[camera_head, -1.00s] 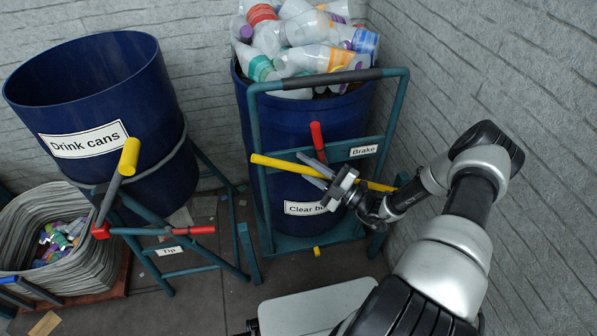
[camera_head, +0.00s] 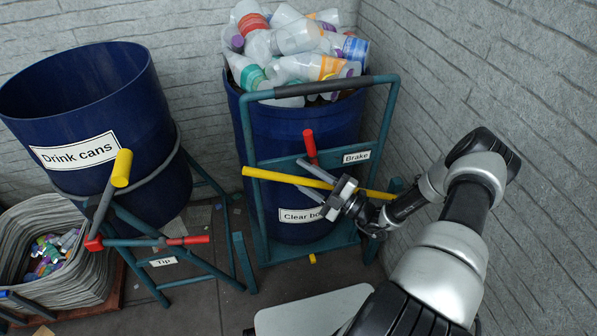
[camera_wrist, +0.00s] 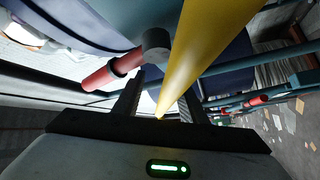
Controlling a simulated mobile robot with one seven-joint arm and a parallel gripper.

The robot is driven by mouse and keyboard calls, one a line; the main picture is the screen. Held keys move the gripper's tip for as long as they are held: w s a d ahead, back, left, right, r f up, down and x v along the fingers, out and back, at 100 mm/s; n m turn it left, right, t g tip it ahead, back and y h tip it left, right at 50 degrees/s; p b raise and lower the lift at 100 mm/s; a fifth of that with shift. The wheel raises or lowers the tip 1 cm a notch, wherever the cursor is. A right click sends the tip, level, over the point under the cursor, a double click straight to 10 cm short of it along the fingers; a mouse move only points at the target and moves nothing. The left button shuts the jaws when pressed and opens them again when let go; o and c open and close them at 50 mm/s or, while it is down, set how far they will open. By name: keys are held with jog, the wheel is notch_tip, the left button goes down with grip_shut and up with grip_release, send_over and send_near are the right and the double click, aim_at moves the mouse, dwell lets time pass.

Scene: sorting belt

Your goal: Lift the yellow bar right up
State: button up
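The yellow bar (camera_head: 272,175) runs across the front of the teal frame, in front of the blue drum labelled for clear bottles, sloping slightly down to the right. My gripper (camera_head: 303,176) is at the bar's middle, its two fingers spread and pointing left, one above and one below the bar. In the wrist view the yellow bar (camera_wrist: 205,45) passes between the finger lines, with a gap beside the left finger. The gripper (camera_wrist: 160,90) looks open, not closed on the bar. The bar's middle is partly hidden by my gripper.
A red-gripped lever (camera_head: 310,147) stands just above the bar near the "Brake" label (camera_head: 356,157). The teal frame (camera_head: 250,150) surrounds the bar. A stone wall (camera_head: 510,90) is close on the right. The drink cans drum (camera_head: 75,110) stands left.

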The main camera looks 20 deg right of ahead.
jog(key=v, duration=1.6)
jog(key=shift+s, duration=0.1)
